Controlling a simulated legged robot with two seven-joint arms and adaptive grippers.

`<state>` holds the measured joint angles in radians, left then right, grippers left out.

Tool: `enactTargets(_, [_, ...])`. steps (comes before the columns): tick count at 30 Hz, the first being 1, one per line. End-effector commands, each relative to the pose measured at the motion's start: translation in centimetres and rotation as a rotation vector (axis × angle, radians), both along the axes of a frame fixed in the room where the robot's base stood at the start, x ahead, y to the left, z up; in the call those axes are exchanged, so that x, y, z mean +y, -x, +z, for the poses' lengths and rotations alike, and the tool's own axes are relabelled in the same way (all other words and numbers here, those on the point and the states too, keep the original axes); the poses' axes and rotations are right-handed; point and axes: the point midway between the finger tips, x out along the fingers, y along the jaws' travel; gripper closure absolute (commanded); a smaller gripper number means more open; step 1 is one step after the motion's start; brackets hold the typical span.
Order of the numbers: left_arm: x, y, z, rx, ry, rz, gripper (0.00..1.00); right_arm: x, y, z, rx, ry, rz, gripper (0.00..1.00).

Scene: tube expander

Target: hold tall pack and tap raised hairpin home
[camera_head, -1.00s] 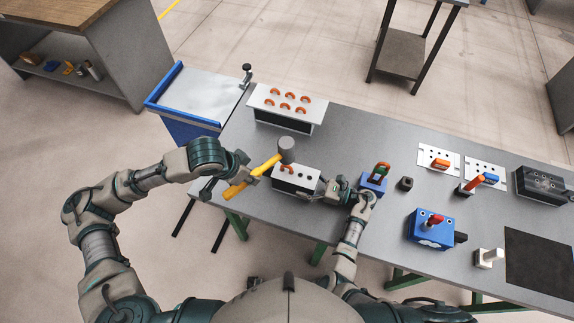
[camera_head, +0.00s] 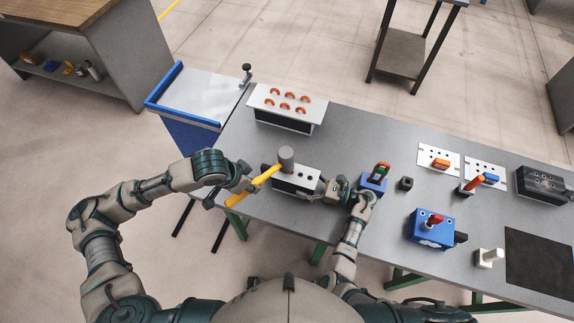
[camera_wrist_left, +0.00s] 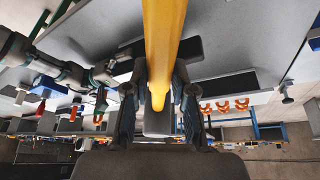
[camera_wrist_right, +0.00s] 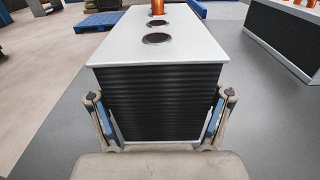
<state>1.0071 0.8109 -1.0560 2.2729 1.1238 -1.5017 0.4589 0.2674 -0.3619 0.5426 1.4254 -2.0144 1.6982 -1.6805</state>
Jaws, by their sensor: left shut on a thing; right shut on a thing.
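The tall pack (camera_head: 296,181) has a white holed top and dark finned sides, and stands on the grey bench. My right gripper (camera_head: 327,189) is shut on its right end; in the right wrist view the fingers (camera_wrist_right: 162,122) clasp both sides. The orange hairpin (camera_wrist_right: 157,7) stands up from the far end of the top. In the head view the mallet covers most of it. My left gripper (camera_head: 254,184) is shut on the yellow handle of the mallet (camera_head: 286,157). The grey mallet head is over the pack's left end; contact with the hairpin cannot be told.
Another pack (camera_head: 287,104) with several seated orange hairpins stands behind. To the right are a blue block with red and green parts (camera_head: 375,180), a dark nut-like piece (camera_head: 405,184) and a blue box (camera_head: 432,229). A blue-edged cart (camera_head: 183,97) stands at the left.

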Motion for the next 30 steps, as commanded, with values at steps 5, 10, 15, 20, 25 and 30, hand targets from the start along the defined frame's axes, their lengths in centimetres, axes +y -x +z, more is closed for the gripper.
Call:
enactTargets(5, [-0.1,-0.4,1.0,-0.018,0.005,0.001,1.00,0.0,0.0,0.1,0.000,0.001,-0.001,0.39])
enactTargets(10, [-0.1,-0.4,2.9,-0.022,0.007,0.001,1.00,0.0,0.0,0.1,0.000,0.001,-0.001,0.39])
enactTargets(15, [-0.1,-0.4,5.0,-0.020,0.006,0.001,1.00,0.0,0.0,0.1,0.000,0.001,0.000,0.39])
enactTargets(20, [-0.1,-0.4,7.0,-0.021,0.006,0.001,1.00,0.0,0.0,0.1,0.000,0.001,0.000,0.39])
enactTargets(25, [-0.1,-0.4,9.0,-0.020,0.007,0.002,1.00,0.0,0.0,0.1,0.000,0.001,0.000,0.39])
enactTargets(30, [0.0,-0.3,9.9,-0.017,0.006,0.002,1.00,0.0,0.0,0.1,0.000,0.001,0.000,0.39])
